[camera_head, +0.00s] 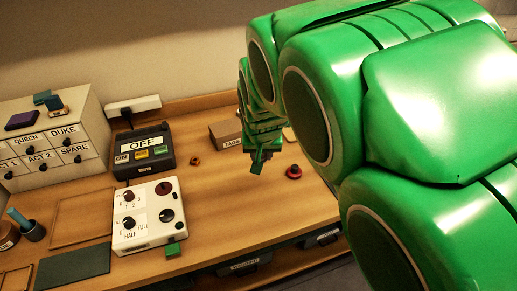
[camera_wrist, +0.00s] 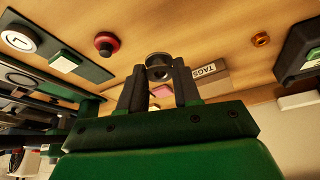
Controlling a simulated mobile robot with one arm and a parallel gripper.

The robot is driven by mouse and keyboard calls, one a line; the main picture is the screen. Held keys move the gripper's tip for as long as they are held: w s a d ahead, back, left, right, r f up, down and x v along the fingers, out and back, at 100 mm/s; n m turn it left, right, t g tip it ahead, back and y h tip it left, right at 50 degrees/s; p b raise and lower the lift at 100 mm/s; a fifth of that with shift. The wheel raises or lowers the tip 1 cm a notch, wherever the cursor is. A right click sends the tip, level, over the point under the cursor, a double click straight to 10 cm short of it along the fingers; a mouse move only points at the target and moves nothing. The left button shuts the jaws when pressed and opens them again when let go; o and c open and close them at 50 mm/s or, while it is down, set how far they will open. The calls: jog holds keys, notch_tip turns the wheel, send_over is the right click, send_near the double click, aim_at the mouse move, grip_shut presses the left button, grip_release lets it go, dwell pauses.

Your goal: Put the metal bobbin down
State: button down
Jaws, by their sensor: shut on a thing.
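The metal bobbin (camera_wrist: 158,67) is a small dark grey cylinder with a round hollow end facing the camera. It sits between the fingertips of my gripper (camera_wrist: 157,84), which is shut on it. In the head view my gripper (camera_head: 258,158) hangs over the right part of the wooden table (camera_head: 225,190), beside the TAGS box. I cannot make out the bobbin in the head view. I cannot tell its exact height over the table.
The TAGS box (camera_head: 224,134) stands behind my gripper. A red knob-like piece (camera_head: 293,172) lies to the right and a brass ring (camera_head: 195,161) to the left. A dark OFF console (camera_head: 144,150) and white dial box (camera_head: 148,216) stand further left. Bare wood lies in front.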

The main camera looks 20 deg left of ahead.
jog(key=shift+s+d+r, duration=0.3)
jog(key=shift+s, duration=0.1)
jog(key=w+a+r, duration=0.3)
jog(key=w+a, duration=0.1)
jog(key=a, duration=0.3)
jog(key=w+a+r, duration=0.3)
jog(key=a+r, duration=0.1)
jog(key=a, duration=0.3)
send_near(223, 122)
jog(key=shift+w+f, duration=0.6)
jog(key=shift+f, duration=0.15)
jog(key=shift+w+a+f, duration=0.25)
jog(key=shift+a+f, duration=0.05)
jog(key=shift+w+a+f, duration=0.1)
jog(key=shift+f, duration=1.65)
